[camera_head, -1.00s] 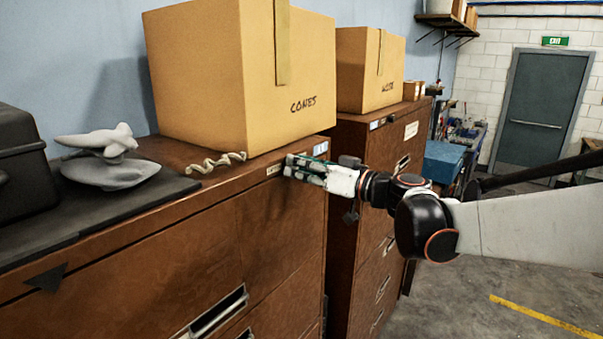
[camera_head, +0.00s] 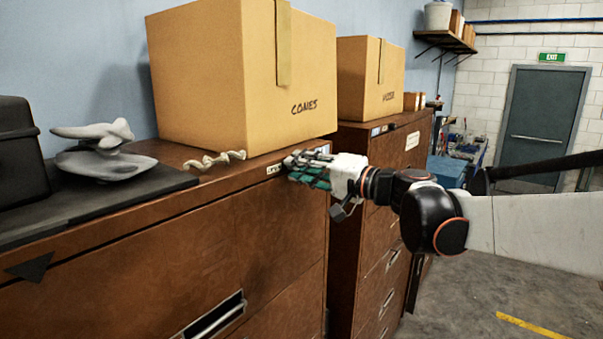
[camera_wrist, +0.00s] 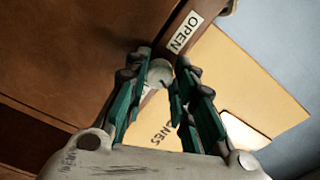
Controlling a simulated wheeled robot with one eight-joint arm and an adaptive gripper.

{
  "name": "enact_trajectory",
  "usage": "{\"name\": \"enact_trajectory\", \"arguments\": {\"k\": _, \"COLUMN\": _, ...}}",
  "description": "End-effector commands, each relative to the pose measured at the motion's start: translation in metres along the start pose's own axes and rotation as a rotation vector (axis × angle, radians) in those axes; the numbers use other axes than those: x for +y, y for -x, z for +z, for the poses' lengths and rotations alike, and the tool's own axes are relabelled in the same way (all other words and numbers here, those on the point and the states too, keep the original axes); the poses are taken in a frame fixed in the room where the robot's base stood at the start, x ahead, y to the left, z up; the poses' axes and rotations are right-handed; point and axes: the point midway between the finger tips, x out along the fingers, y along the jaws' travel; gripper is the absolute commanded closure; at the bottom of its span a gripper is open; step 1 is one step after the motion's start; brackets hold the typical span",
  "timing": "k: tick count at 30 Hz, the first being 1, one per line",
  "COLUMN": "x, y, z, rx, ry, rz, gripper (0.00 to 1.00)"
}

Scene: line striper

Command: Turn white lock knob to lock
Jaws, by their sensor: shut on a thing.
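The white lock knob (camera_wrist: 159,73) is small and round and shows between my fingertips in the wrist view. My gripper (camera_wrist: 163,62) is shut on it, with one green-padded finger on each side. In the head view my gripper (camera_head: 293,166) reaches in from the right to the top front edge of the near brown cabinet (camera_head: 230,225), and the fingers hide the knob. A white label reading OPEN (camera_wrist: 185,32) is on the cabinet by the knob in the wrist view. Any other lock mark is not readable.
A cardboard box marked CONES (camera_head: 240,75) stands on the cabinet just behind my gripper. A beige wavy piece (camera_head: 215,160), a grey figure (camera_head: 103,152) and a black case (camera_head: 20,155) sit to the left. A second cabinet (camera_head: 370,230) stands at right with another box (camera_head: 370,78).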

Motion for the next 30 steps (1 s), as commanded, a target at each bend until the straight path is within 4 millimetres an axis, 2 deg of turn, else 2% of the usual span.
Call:
{"name": "enact_trajectory", "arguments": {"k": 6, "x": 0.0013, "y": 0.0002, "z": 0.0004, "rx": 0.000, "ry": -0.169, "rz": 0.001, "gripper": 1.00}}
{"name": "enact_trajectory", "arguments": {"k": 15, "x": 0.0007, "y": 0.0002, "z": 0.0001, "rx": 0.000, "ry": -0.321, "rz": 0.001, "gripper": 1.00}}
{"name": "enact_trajectory", "arguments": {"k": 30, "x": 0.0004, "y": 0.0003, "z": 0.0002, "rx": 0.000, "ry": -0.375, "rz": 0.001, "gripper": 1.00}}
